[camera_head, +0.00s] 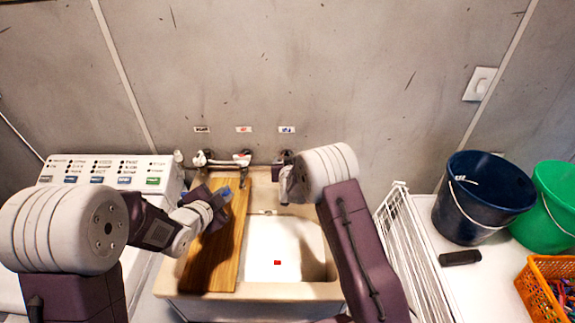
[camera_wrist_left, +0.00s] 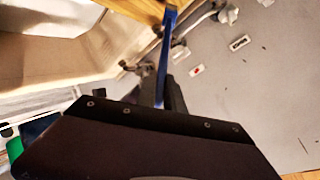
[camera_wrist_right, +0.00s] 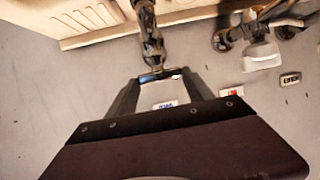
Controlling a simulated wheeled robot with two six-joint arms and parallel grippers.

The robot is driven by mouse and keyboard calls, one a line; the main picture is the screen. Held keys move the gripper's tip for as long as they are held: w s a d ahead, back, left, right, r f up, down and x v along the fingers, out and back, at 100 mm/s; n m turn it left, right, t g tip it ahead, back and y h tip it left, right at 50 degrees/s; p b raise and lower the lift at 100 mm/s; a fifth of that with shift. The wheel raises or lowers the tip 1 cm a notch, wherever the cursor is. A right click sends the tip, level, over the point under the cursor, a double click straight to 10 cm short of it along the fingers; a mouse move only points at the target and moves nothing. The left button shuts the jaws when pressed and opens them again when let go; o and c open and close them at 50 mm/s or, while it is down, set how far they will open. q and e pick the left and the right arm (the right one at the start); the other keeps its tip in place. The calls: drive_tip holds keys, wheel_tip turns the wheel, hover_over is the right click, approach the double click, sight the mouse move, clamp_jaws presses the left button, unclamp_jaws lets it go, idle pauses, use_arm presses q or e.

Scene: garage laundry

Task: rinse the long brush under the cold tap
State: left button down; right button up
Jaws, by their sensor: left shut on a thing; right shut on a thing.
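My left gripper (camera_head: 218,198) is shut on a blue brush, its blue part (camera_head: 226,192) showing over the wooden board at the sink. In the left wrist view the long blue handle (camera_wrist_left: 162,62) stands out from between the fingers; the bristles cannot be made out. My right gripper (camera_wrist_right: 158,78) is shut on the end of the dark cold tap (camera_wrist_right: 151,42), by the blue-lettered label (camera_wrist_right: 165,105). In the head view my right forearm hides most of this grip. The pale sink (camera_head: 300,245) lies below. I cannot make out running water.
A wooden board (camera_head: 205,262) covers the sink's left side. A small red thing (camera_head: 277,263) lies in the basin. Another tap (camera_head: 243,158) is to the left. A white rack (camera_head: 410,240), blue bucket (camera_head: 470,215), green bucket (camera_head: 550,215) and orange basket (camera_head: 540,290) stand right.

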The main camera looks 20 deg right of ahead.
use_arm(q)
drive_tip(key=shift+r, duration=0.3)
use_arm(e)
drive_tip(key=shift+a+r+m+h, duration=0.15)
drive_tip(key=shift+r+m+h, duration=0.05)
drive_tip(key=shift+m+h, duration=0.1)
use_arm(q)
drive_tip(key=shift+r+p, duration=0.1)
drive_tip(key=shift+p, duration=0.25)
use_arm(e)
drive_tip(key=shift+f+m+h, duration=0.1)
drive_tip(key=shift+m+h, duration=0.2)
drive_tip(key=shift+h, duration=0.1)
drive_tip(key=o, duration=1.4)
drive_tip(key=shift+c, duration=0.2)
drive_tip(key=shift+s+g, duration=0.1)
drive_tip(key=shift+g, duration=0.2)
drive_tip(key=shift+s+a, duration=0.1)
drive_tip(key=shift+s, duration=0.2)
use_arm(q)
drive_tip(key=shift+f+b, duration=0.95)
drive_tip(key=shift+b, duration=0.05)
use_arm(e)
drive_tip(key=v, duration=1.1)
